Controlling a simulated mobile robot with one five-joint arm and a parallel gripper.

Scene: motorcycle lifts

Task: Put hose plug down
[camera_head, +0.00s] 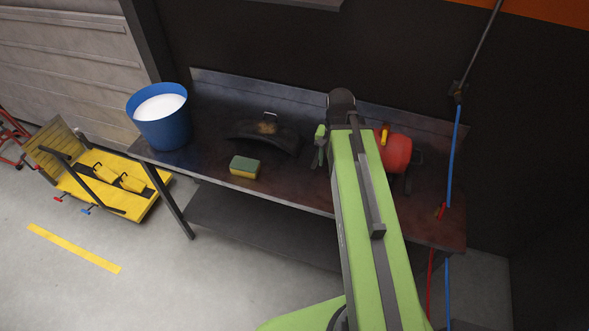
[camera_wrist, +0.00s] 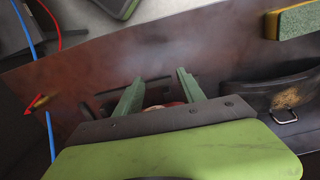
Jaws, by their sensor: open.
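A small red and yellow plug piece (camera_head: 441,211), which looks like the hose plug, lies at the right end of the dark bench, by the blue hose. It also shows in the wrist view (camera_wrist: 37,102), at the left. My gripper (camera_wrist: 160,77) is open, its two green fingers apart, with nothing held between the tips. In the head view my gripper (camera_head: 320,145) is mostly hidden behind my arm, above the middle of the bench. It is well apart from the plug.
The bench (camera_head: 205,168) carries a blue bucket (camera_head: 165,130), a green and yellow sponge (camera_head: 244,168), a dark curved part (camera_head: 262,138) and a red container (camera_head: 397,154). A blue hose (camera_head: 453,160) hangs at right. A yellow lift (camera_head: 125,200) stands left on open floor.

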